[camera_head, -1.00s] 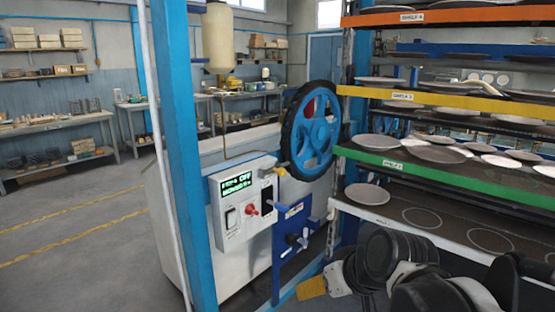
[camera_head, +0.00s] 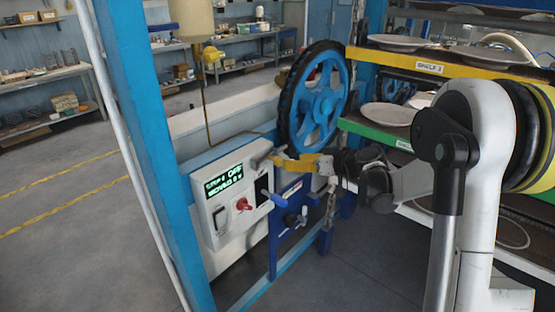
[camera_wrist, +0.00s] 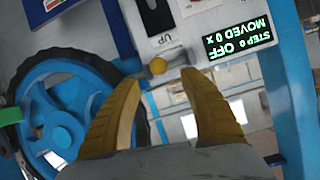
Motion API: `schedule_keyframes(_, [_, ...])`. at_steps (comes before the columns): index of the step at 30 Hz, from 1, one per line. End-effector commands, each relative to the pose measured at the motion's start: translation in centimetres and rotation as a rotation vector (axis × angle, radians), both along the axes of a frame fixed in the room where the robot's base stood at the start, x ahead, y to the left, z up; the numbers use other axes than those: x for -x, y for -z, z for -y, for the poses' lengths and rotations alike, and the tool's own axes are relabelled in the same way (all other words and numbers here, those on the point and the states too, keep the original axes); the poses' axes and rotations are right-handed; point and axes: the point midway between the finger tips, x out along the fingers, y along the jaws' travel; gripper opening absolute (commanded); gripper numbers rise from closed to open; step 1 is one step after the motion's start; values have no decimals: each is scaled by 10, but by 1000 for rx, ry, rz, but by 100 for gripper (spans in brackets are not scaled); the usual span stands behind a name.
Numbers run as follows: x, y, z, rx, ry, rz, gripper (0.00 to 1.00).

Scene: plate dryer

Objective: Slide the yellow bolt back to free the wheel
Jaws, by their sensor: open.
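The blue wheel (camera_head: 323,102) with its black tyre stands beside the control panel, at the left in the wrist view (camera_wrist: 62,122). A round yellow knob (camera_wrist: 158,66), seemingly the bolt's end, sits at the panel's edge near the wheel. My gripper (camera_head: 277,161) is open beside the panel, below the wheel. In the wrist view its yellow fingers (camera_wrist: 160,80) stand apart, with the knob just beyond and between their tips; contact cannot be told. The bolt's shaft is not clear, and my gripper covers that area in the head view.
The white control panel (camera_head: 226,200) shows OFF and MOVED 0 and carries a red knob (camera_head: 242,204). A blue post (camera_head: 150,130) stands left of it. Shelves with plates (camera_head: 388,114) rise at the right, close to my arm. The floor at the left is clear.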

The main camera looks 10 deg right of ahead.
Motion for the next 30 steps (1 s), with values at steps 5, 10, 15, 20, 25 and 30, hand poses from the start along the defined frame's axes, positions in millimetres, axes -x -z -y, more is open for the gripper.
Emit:
schedule_keyframes(5, [-29,17,-21,1,-3,-1,51])
schedule_keyframes(10, [-49,26,-36,0,-1,-1,51])
schedule_keyframes(15, [-59,30,-43,1,-1,-2,51])
schedule_keyframes(20, [-61,30,-44,1,0,-2,51])
schedule_keyframes(25, [-60,30,-44,1,0,-2,41])
schedule_keyframes(30, [-60,30,-44,0,0,-2,0])
